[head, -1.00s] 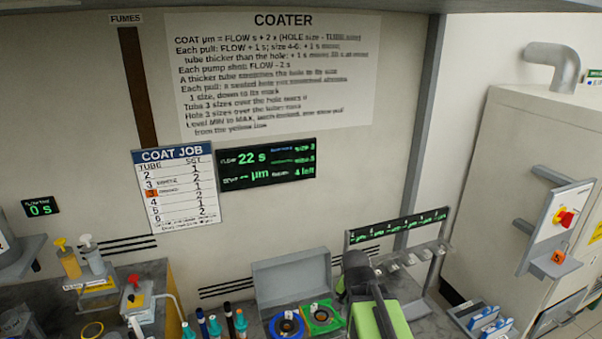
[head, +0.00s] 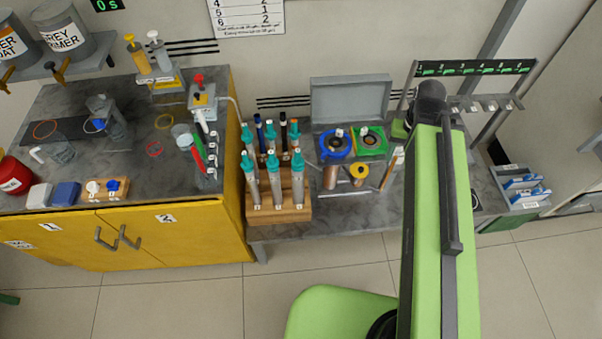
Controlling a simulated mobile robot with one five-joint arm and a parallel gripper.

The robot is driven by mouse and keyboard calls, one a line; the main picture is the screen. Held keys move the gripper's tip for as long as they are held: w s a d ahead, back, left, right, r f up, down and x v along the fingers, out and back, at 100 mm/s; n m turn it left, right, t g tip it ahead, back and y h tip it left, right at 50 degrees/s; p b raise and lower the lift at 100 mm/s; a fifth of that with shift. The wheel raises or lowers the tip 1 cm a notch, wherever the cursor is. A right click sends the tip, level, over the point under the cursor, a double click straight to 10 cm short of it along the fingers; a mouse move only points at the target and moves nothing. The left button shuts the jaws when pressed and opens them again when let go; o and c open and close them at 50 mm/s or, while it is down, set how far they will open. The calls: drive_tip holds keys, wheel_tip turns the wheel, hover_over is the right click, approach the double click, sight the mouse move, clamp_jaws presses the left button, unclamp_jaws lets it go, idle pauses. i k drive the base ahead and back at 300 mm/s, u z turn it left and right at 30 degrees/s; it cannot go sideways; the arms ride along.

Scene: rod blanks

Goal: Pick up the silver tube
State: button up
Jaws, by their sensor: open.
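A thin silver tube or rod (head: 345,193) lies on the grey bench in front of the open grey case. It is too small to tell whether it is hollow. Several silver-bodied tubes with teal tops (head: 274,185) stand upright in a wooden rack (head: 290,213) to its left. I cannot tell for certain which of these is the silver tube. My green arm (head: 432,220) reaches up the picture right of the case, ending in a dark joint. My gripper's fingers do not show.
The open case (head: 350,100) holds a blue ring and a green plate. A copper cylinder (head: 330,178) stands before it. A hook rack (head: 470,70) is at the right, and a yellow cabinet (head: 180,235) at the left.

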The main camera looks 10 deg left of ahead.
sight(298, 162)
drive_tip(key=u, duration=0.4)
drive_tip(key=k, duration=1.35)
drive_tip(key=u, duration=0.95)
drive_tip(key=i, duration=0.6)
drive_tip(key=u, duration=0.45)
drive_tip(key=i, duration=1.2)
